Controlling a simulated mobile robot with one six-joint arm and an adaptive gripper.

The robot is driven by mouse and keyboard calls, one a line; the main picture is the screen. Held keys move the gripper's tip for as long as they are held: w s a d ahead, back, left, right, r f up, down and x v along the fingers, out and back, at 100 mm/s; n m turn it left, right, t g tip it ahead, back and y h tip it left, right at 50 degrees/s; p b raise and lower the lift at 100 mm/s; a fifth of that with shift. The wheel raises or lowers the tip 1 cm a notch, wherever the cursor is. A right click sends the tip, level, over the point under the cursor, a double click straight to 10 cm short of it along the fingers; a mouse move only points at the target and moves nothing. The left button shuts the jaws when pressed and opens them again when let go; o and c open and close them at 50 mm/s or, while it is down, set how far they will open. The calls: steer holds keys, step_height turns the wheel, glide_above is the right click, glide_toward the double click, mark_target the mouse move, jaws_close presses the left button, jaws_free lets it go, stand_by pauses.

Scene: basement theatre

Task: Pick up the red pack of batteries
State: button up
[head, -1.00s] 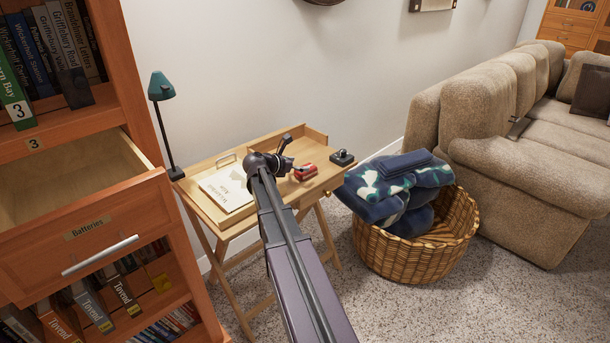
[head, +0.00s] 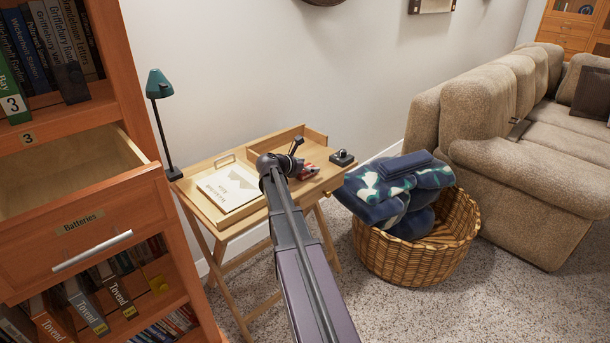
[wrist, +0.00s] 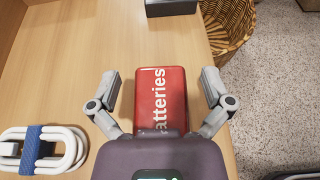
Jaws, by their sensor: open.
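The red pack of batteries (wrist: 161,98) lies on the wooden desk, its white lettering facing up in the wrist view. In the head view the red pack (head: 309,170) shows only in part behind my arm's end. My gripper (wrist: 161,88) is open, with one finger on each side of the pack and a gap to each. Its near end is hidden under my gripper's body in the wrist view. In the head view my gripper (head: 297,160) is over the right part of the desk, and its fingers are hard to make out.
The desk (head: 262,144) also holds a tray with a booklet (head: 228,188), a small dark object (head: 342,157) and, in the wrist view, a coiled white cable (wrist: 42,148). A wicker basket (head: 415,262) stands at its right. An open drawer (head: 95,225) labelled Batteries is at left.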

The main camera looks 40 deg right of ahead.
steer(key=shift+c, duration=0.2)
stand_by(0.3)
steer(key=c, duration=1.2)
steer(key=shift+r, duration=0.15)
step_height(320, 180, up, 3)
steer(key=p, duration=0.3)
steer(key=shift+f, duration=0.2)
steer(key=s+a, duration=0.1)
steer(key=s, duration=0.4)
steer(key=s+a+r+p, duration=0.1)
steer(key=s+a, duration=0.1)
steer(key=s, duration=0.3)
steer(key=s+a+r+p, duration=0.1)
steer(key=s, duration=0.4)
steer(key=shift+s+a, duration=0.15)
steer(key=shift+s, duration=0.05)
steer(key=shift+r, duration=0.15)
